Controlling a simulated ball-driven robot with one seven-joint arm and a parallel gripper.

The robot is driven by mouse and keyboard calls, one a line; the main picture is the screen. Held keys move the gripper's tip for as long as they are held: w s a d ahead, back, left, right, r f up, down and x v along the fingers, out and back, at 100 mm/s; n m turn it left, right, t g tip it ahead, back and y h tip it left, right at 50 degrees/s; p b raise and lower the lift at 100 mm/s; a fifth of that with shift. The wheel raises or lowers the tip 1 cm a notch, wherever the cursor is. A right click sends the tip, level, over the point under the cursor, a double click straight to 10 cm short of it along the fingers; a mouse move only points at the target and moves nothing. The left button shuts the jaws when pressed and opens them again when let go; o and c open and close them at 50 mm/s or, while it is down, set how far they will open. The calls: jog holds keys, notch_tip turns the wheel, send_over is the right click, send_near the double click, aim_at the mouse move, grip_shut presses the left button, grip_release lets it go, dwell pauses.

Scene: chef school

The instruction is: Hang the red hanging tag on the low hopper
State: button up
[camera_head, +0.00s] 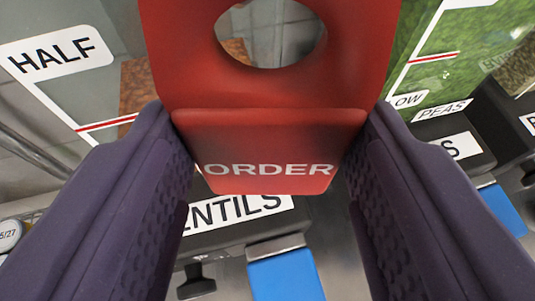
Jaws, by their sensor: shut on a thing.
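The red hanging tag (270,90) is held upright between the two dark purple fingers of my gripper (268,165). It has a round hole near its top and a lower folded lip that reads "ORDER". Its top edge runs out of the picture. Behind it is a clear hopper (45,90) with a "HALF" label and a red line; the brown contents show low at its right side. Its base label ends in "ENTILS" and is partly hidden by the tag and finger. To the right, a hopper (430,60) full of green contents carries a "LOW" label and a "PEAS" label.
A blue tab (286,277) hangs below the lentils label, with a black knob (196,283) beside it. Another blue tab (503,210) is at the right. A further hopper with dark contents (518,68) stands at the right edge. A round dial or sticker (8,234) is at the lower left.

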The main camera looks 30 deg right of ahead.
jog(key=shift+w+d+f, duration=0.1)
jog(key=shift+w+d, duration=0.1)
jog(key=shift+w, duration=0.7)
jog(key=shift+w+d+f, duration=0.1)
jog(key=shift+w+d, duration=0.05)
jog(key=shift+w, duration=0.75)
jog(key=shift+w+f, duration=0.1)
jog(key=shift+w, duration=0.3)
jog(key=shift+w+d+f+p, duration=0.1)
jog(key=shift+w+f+p, duration=0.15)
jog(key=shift+p, duration=0.2)
jog(key=o, duration=1.1)
